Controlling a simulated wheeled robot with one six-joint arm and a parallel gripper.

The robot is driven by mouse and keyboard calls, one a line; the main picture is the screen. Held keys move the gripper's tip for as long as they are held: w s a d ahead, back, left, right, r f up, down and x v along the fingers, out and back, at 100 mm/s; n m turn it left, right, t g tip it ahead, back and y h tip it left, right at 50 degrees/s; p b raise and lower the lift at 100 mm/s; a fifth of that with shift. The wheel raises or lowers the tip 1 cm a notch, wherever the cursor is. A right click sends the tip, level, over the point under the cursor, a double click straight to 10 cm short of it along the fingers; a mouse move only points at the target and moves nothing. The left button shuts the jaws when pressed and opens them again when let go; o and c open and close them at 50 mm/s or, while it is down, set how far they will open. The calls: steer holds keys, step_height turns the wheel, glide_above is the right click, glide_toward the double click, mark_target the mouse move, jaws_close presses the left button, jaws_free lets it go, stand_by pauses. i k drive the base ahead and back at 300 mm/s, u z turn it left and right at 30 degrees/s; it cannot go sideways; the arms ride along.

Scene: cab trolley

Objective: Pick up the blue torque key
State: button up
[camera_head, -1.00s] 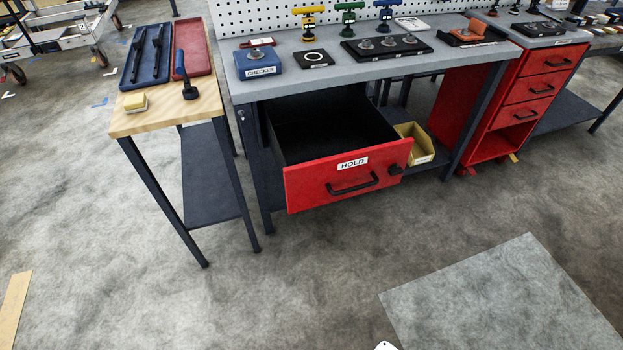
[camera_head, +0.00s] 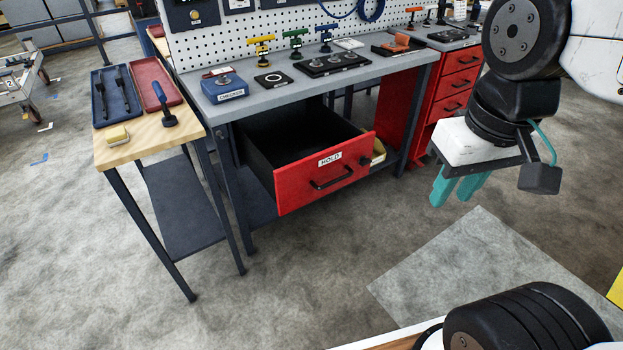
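A blue T-handled key (camera_head: 326,38), which looks like the blue torque key, stands upright at the back of the grey workbench (camera_head: 290,88). Similar green (camera_head: 295,42) and yellow (camera_head: 262,48) T-handled keys stand to its left. My gripper (camera_head: 458,192) hangs at the right of the view, in front of the bench and well apart from the keys. Its two teal fingers show a gap between them, with nothing seen held.
A red drawer (camera_head: 290,187) marked HOLD stands pulled out below the bench top. A wooden side table (camera_head: 150,138) at left holds trays and a dark blue-handled tool (camera_head: 163,103). A black holder (camera_head: 332,64) sits before the keys. Floor in front is clear.

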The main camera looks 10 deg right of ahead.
mark_target(326, 37)
steer(key=k, duration=0.6)
steer(key=z, duration=0.65)
steer(key=i, duration=1.45)
steer(key=u, duration=0.8)
